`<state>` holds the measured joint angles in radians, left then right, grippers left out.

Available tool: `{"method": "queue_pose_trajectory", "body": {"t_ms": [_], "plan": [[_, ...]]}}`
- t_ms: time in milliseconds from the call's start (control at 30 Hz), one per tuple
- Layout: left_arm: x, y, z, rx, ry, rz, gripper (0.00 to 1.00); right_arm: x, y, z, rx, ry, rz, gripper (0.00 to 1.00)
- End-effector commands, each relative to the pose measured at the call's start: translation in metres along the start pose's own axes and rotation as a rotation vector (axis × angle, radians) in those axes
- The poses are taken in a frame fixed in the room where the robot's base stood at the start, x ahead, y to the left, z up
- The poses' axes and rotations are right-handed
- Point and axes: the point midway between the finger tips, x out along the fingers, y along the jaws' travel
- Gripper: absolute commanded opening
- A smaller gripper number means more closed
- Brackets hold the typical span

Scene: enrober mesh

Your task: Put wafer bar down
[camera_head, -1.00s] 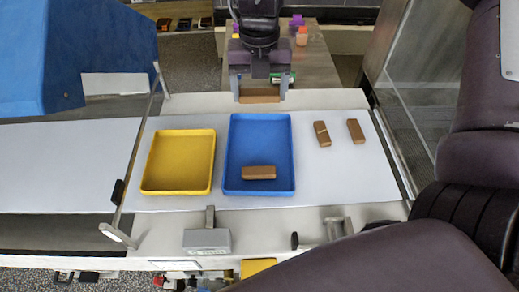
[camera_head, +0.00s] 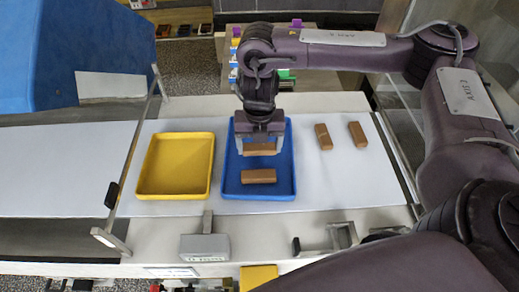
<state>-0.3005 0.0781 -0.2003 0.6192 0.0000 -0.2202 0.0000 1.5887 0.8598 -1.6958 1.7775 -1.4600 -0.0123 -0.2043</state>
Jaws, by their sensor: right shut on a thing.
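My right gripper (camera_head: 259,146) is shut on a brown wafer bar (camera_head: 259,150) at the far part of the blue tray (camera_head: 289,188). I cannot tell whether this bar touches the tray floor. Another brown wafer bar (camera_head: 259,176) lies in the near part of the blue tray, crosswise. Two more wafer bars, one (camera_head: 323,137) and another (camera_head: 357,134), lie on the white belt right of the tray. My left gripper is not in view.
An empty yellow tray (camera_head: 176,166) stands left of the blue tray on the white belt (camera_head: 60,168). A blue machine hood (camera_head: 80,50) is at the upper left. A grey box (camera_head: 204,246) sits on the near frame. A thin metal bar (camera_head: 138,150) crosses left of the yellow tray.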

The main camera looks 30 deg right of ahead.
Motion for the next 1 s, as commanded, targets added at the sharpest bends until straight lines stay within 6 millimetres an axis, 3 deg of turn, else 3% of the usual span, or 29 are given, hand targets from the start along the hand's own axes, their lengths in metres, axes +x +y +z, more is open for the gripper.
{"method": "queue_pose_trajectory", "body": {"t_ms": [133, 567, 600, 733, 1000], "plan": [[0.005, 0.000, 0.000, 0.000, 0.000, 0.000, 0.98, 0.019, 0.000, -0.001, 0.002, 0.004, -0.001, 0.64], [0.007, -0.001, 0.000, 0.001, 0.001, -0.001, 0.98, 0.024, 0.000, 0.000, 0.001, 0.001, 0.000, 0.64], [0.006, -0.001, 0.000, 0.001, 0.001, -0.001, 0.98, 0.023, 0.000, 0.000, 0.001, 0.000, 0.000, 0.82], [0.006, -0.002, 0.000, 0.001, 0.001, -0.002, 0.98, 0.023, 0.000, 0.000, 0.001, 0.000, 0.000, 0.98], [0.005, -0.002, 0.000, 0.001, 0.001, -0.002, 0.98, 0.022, 0.000, 0.000, 0.001, 0.001, 0.000, 0.98]]}}
